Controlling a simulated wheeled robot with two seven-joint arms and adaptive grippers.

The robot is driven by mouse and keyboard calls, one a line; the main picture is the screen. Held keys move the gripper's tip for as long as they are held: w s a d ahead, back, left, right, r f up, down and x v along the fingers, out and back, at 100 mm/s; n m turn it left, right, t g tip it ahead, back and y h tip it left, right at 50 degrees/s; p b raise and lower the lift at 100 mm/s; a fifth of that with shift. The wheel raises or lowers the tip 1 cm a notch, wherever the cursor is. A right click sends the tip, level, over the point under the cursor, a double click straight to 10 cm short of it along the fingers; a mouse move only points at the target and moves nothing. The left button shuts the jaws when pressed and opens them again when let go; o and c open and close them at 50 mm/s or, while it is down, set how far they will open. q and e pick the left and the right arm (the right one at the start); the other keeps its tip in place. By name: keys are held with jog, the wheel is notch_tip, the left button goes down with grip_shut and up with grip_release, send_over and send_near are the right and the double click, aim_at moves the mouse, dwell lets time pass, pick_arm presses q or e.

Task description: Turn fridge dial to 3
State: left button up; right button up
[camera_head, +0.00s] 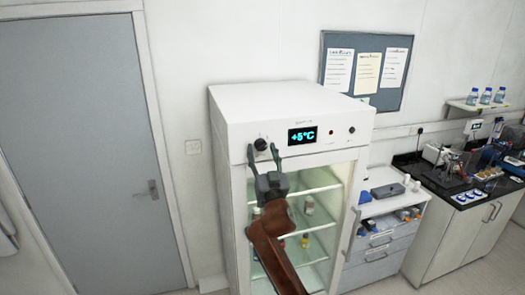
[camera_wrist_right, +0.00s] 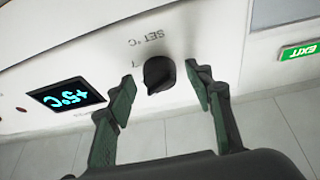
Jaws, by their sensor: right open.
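The white fridge (camera_head: 225,130) stands upright in the middle of the head view, with a glass door. Its small black dial (camera_head: 260,144) sits on the upper front panel, left of the display (camera_head: 302,135), which reads +5°C. In the right wrist view the dial (camera_wrist_right: 159,74) appears under the text "SET °C", and the digit near it looks like a 7. My right gripper (camera_head: 263,154) is open in front of the panel. In the wrist view its two fingers (camera_wrist_right: 160,95) stand on either side of the dial, apart from it. My left gripper is not in view.
A grey door (camera_head: 85,130) is at the left. A drawer unit (camera_head: 385,240) and a dark bench (camera_head: 460,180) with lab gear stand right of the fridge. A notice board (camera_head: 340,45) hangs behind. A green exit sign (camera_wrist_right: 298,52) shows in the wrist view.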

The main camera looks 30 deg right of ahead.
jog(key=shift+c, duration=0.3)
jog(key=c, duration=1.1)
jog(key=n+y+p, duration=0.1)
jog(key=n, duration=0.2)
jog(key=n+y+p, duration=0.2)
jog(key=n, duration=0.1)
jog(key=n+y+p, duration=0.2)
jog(key=n, duration=0.1)
jog(key=shift+d+r+t, duration=0.25)
jog(key=shift+d+t, duration=0.1)
jog(key=shift+t, duration=0.05)
jog(key=n+y+p, duration=0.1)
jog(key=n+p, duration=0.1)
jog(key=n+y+p, duration=0.1)
jog(key=n, duration=0.2)
jog(key=shift+d+n+g+y+p, duration=0.1)
jog(key=shift+n+g+y+p, duration=0.2)
jog(key=shift+y+p, duration=0.1)
jog(key=shift+n+g+y+p, duration=0.3)
jog(key=shift+n+y+p, duration=0.2)
jog(key=shift+n+p, duration=0.65)
jog(key=shift+n, duration=0.25)
